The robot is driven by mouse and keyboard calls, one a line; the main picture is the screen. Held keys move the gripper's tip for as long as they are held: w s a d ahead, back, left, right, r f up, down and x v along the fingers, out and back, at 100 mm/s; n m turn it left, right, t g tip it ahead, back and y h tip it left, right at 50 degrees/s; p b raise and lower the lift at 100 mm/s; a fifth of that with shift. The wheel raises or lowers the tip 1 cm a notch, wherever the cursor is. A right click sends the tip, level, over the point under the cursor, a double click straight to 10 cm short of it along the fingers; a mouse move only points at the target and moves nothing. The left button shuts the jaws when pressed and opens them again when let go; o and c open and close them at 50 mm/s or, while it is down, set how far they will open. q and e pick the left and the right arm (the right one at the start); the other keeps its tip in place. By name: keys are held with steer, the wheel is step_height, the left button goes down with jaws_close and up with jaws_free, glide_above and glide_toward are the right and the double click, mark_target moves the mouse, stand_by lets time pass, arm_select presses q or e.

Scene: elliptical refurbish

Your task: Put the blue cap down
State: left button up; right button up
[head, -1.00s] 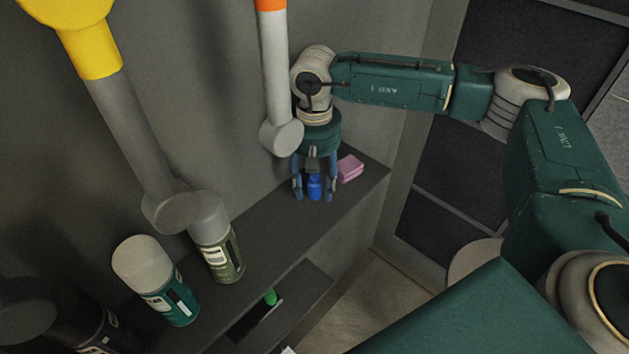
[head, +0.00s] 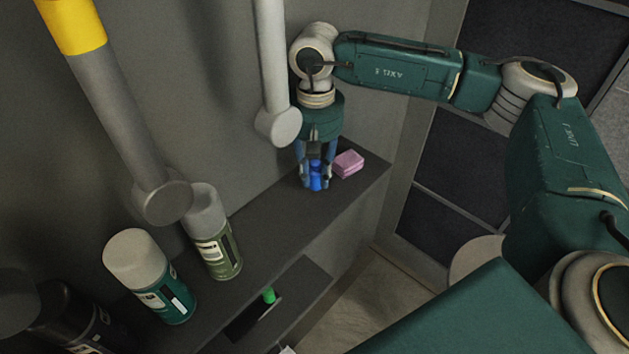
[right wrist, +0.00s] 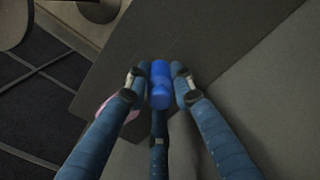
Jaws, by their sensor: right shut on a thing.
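The blue cap (head: 316,178) is at the right end of the dark shelf (head: 268,222), between the fingers of my right gripper (head: 316,184). My right gripper points down and is shut on the cap. In the right wrist view the cap (right wrist: 160,84) sits between the fingertips (right wrist: 160,88), with the shelf surface (right wrist: 185,50) behind it. I cannot tell whether the cap's bottom touches the shelf. My left gripper is not in view.
Pink blocks (head: 348,163) lie just right of the gripper. A grey-capped olive can (head: 214,240) and a teal can (head: 155,280) stand on the shelf's left part. A green object (head: 269,295) is on a lower level.

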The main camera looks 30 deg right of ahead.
mark_target(315, 161)
step_height(315, 161, up, 5)
steer(key=shift+f+b, duration=0.1)
steer(key=shift+b, duration=1.05)
steer(key=s+d+b, duration=0.3)
steer(key=s, duration=0.6)
steer(key=s+d+b, duration=0.3)
steer(key=s, duration=0.6)
steer(key=shift+s+d+b, duration=0.2)
steer(key=shift+s+b, duration=0.1)
steer(key=shift+b, duration=0.05)
